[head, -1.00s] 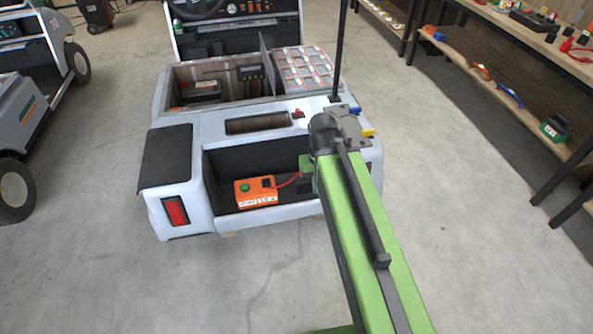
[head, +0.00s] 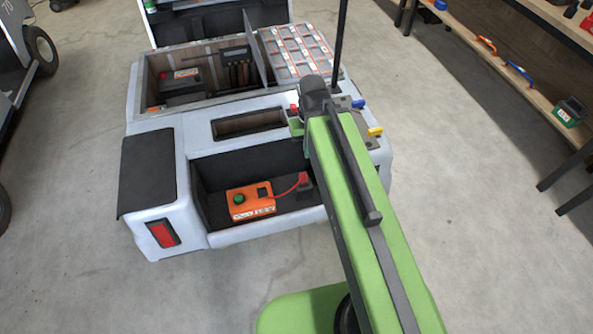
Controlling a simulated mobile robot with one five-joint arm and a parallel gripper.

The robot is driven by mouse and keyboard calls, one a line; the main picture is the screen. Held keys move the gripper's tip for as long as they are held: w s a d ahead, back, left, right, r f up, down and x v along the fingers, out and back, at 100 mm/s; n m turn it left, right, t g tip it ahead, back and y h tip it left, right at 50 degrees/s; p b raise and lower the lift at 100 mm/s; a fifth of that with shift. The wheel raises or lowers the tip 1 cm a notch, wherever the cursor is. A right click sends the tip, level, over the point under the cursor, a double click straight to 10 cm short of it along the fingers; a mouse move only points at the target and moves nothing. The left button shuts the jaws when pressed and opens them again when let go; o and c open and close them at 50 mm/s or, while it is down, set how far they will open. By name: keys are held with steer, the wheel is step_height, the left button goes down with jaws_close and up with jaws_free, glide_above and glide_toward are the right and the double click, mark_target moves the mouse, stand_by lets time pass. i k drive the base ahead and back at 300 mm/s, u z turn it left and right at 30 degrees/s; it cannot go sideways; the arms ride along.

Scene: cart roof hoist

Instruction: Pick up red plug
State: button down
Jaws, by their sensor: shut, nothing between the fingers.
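The red plug (head: 304,179) is at the end of a short red cable in the open rear compartment of the white cart (head: 228,239). The cable comes from an orange box (head: 250,203) with a green button. The plug sits beside a dark part, and my arm partly covers that area. My gripper (head: 297,128) is mostly hidden by my green arm; only a green edge shows, above and apart from the plug. It is shut and empty.
Red (head: 294,109), blue (head: 358,103) and yellow (head: 375,131) handles stand on the cart's top. A dark upright pole (head: 338,45) rises behind my arm. Shelving (head: 530,95) stands at right. The floor between is clear.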

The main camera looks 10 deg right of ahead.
mark_target(305, 179)
steer(key=u, duration=5.05)
steer(key=i, duration=0.15)
steer(key=z, duration=1.9)
steer(key=k, duration=1.25)
steer(key=z, duration=0.85)
steer(key=i, duration=1.05)
steer(key=u, duration=0.15)
